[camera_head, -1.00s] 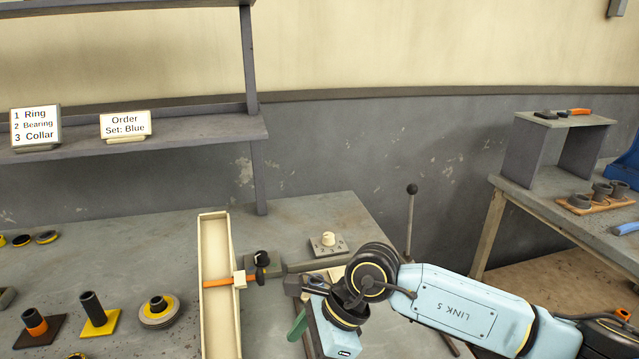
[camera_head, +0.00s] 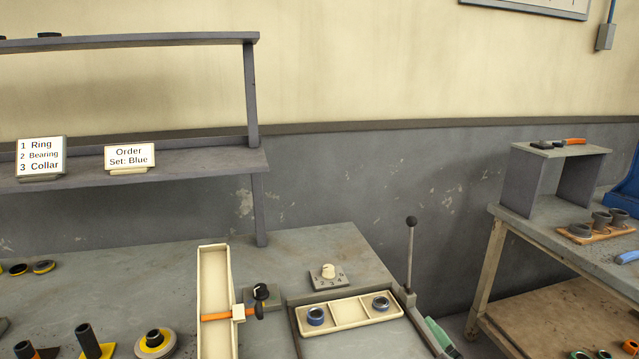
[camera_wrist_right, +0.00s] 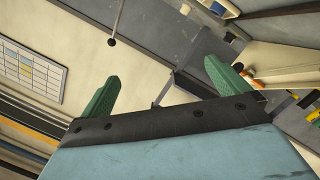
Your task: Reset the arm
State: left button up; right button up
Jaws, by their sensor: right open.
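The press lever (camera_head: 409,256) is a thin grey rod with a black ball knob, standing nearly upright beside the tray in the head view. Its knob end also shows in the right wrist view (camera_wrist_right: 112,40). My right gripper (camera_wrist_right: 162,72) is open and empty, its two green fingers spread wide. In the head view only a green part of it (camera_head: 438,333) shows at the bottom edge, right of the lever's foot. The gripper is apart from the lever's knob. My left gripper is out of view.
A cream tray (camera_head: 348,312) has blue-rimmed rings in its left and right compartments; the middle is empty. A dial (camera_head: 328,274) stands behind it. A long cream trough (camera_head: 215,335) with an orange rod lies left. A second workbench (camera_head: 490,255) stands right.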

jog(key=s+d+f+m+g+h, duration=0.1)
jog(key=s+d+f+m+g, duration=0.3)
jog(key=s+f+g, duration=0.55)
jog(key=s+d+f+m+g+h, duration=0.1)
jog(key=s+d+f+m+g, duration=0.5)
jog(key=s, duration=0.7)
notch_tip(320, 180, down, 27)
jog(key=s+a+n+t, duration=0.1)
jog(key=s+n, duration=0.1)
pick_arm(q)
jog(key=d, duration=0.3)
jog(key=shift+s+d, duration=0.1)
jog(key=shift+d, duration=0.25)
pick_arm(e)
jog(key=s+d+f, duration=0.2)
jog(key=s+f, duration=1.1)
jog(key=s, duration=0.3)
jog(key=shift+d+f+n+g, duration=0.25)
jog(key=shift+n+g, duration=0.05)
jog(key=shift+g, duration=0.15)
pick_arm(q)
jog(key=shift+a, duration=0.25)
